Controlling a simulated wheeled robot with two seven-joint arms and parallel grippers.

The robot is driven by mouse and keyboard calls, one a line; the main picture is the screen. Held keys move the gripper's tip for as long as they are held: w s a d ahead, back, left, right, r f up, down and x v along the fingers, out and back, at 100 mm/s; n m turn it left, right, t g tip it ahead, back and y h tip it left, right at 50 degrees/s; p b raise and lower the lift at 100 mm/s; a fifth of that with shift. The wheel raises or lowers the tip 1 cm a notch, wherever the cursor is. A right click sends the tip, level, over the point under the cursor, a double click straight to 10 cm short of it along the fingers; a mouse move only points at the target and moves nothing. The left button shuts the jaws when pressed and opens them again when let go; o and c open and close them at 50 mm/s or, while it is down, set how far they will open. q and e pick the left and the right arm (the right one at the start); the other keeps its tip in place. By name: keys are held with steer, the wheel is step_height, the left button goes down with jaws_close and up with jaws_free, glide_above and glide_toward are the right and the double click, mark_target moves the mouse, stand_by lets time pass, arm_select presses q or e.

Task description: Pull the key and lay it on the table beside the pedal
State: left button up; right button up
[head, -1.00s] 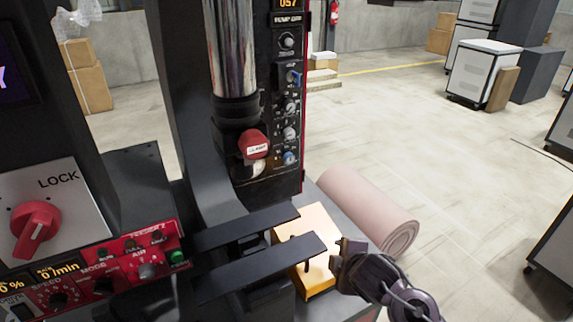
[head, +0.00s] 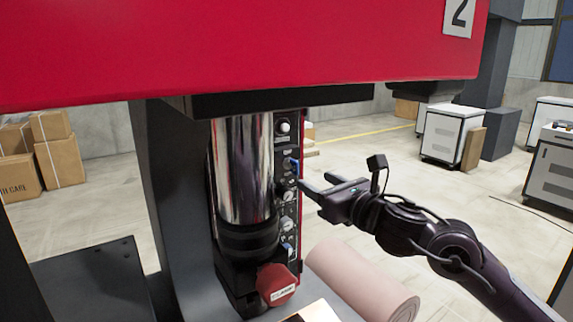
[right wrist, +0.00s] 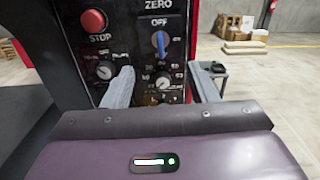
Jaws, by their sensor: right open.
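A blue upright piece (right wrist: 161,43), which looks like the key but could be a selector handle, sits in the black control panel below the word OFF. It also shows in the head view (head: 294,166). My right gripper (head: 312,183) is open in front of the panel. In the right wrist view its fingers (right wrist: 158,72) stand apart just below the blue piece, with nothing held between them. No pedal can be clearly made out; a pale yellow block (head: 318,312) is cut off at the bottom edge. My left gripper is not in view.
Dials and a red STOP button (right wrist: 93,21) surround the blue piece. A shiny cylinder (head: 240,170) and a red labelled part (head: 276,284) stand left of my gripper. A red beam (head: 240,45) hangs above. A pink roll (head: 362,280) lies below.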

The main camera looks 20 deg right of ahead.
mark_target(298, 169)
steer(key=shift+s+d+r, duration=0.1)
steer(key=shift+r, duration=0.05)
steer(key=w+p, duration=0.2)
steer(key=w, duration=0.1)
steer(key=w+p, duration=0.1)
steer(key=w, duration=0.1)
steer(key=shift+a+r+p, duration=0.3)
steer(key=shift+a+p, duration=0.05)
steer(key=shift+w+a+f+b, duration=0.1)
steer(key=shift+w+f+b, duration=0.1)
steer(key=shift+w, duration=0.35)
steer(key=shift+w+a+f+b, duration=0.1)
steer(key=shift+w+b, duration=0.1)
steer(key=shift+w, duration=0.35)
steer(key=shift+w+a, duration=0.1)
steer(key=shift+w, duration=0.8)
steer(key=shift+b, duration=0.65)
jaws_close()
